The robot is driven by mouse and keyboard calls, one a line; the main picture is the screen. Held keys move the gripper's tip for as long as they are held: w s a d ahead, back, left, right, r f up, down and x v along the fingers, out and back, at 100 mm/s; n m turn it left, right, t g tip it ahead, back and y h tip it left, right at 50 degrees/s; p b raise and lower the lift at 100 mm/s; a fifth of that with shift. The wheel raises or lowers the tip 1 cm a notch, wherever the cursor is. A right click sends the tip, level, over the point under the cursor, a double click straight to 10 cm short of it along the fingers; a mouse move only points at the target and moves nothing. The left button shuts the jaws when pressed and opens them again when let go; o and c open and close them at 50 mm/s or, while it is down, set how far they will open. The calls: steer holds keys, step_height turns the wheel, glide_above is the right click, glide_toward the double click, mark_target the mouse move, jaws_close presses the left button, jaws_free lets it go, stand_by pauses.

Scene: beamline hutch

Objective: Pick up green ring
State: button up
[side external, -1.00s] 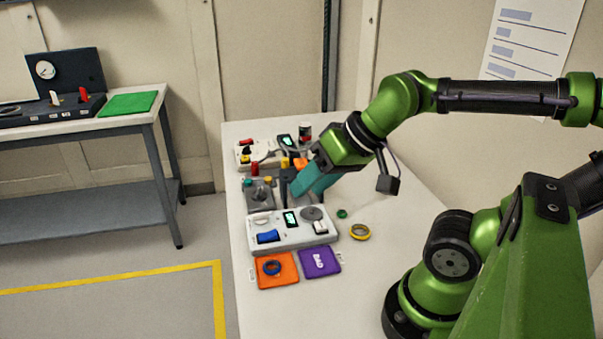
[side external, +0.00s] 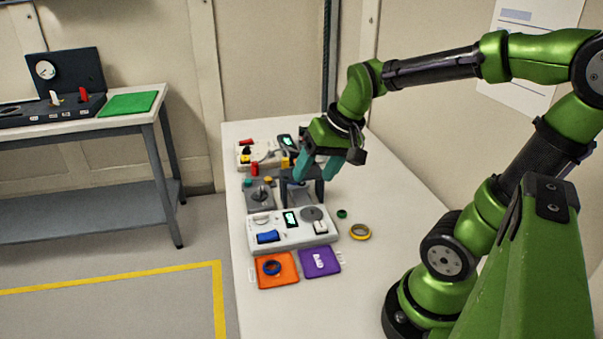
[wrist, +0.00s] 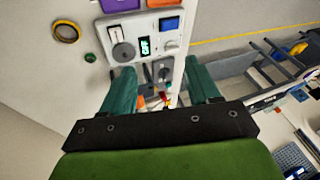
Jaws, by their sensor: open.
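The small green ring (side external: 342,213) lies on the white table, right of the white control box and close to a larger yellow ring. The wrist view also shows the green ring (wrist: 90,57) at the upper left, outside the space between my fingers. My gripper (side external: 302,194) is open, with its teal fingers pointing down over the far side of the white control box, left of and beyond the green ring. In the wrist view, my gripper (wrist: 160,76) shows nothing held between its fingers.
The yellow ring (side external: 360,232) lies just nearer than the green ring. The white control box (side external: 265,238) carries knobs and a lit display. An orange tile (side external: 289,276) bears a blue ring (side external: 271,268), beside a purple tile (side external: 325,269).

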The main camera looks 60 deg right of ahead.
steer(key=w+d+f+m+g, duration=0.1)
steer(key=d+f+m+g, duration=0.1)
steer(key=d, duration=0.7)
steer(key=d+f+m+g, duration=0.3)
steer(key=d, duration=0.5)
glide_above(342, 211)
steer(key=shift+h, duration=0.3)
step_height(342, 211, down, 11)
steer(key=shift+a, duration=0.15)
steer(key=shift+f, duration=2.55)
steer(key=c, duration=1.1)
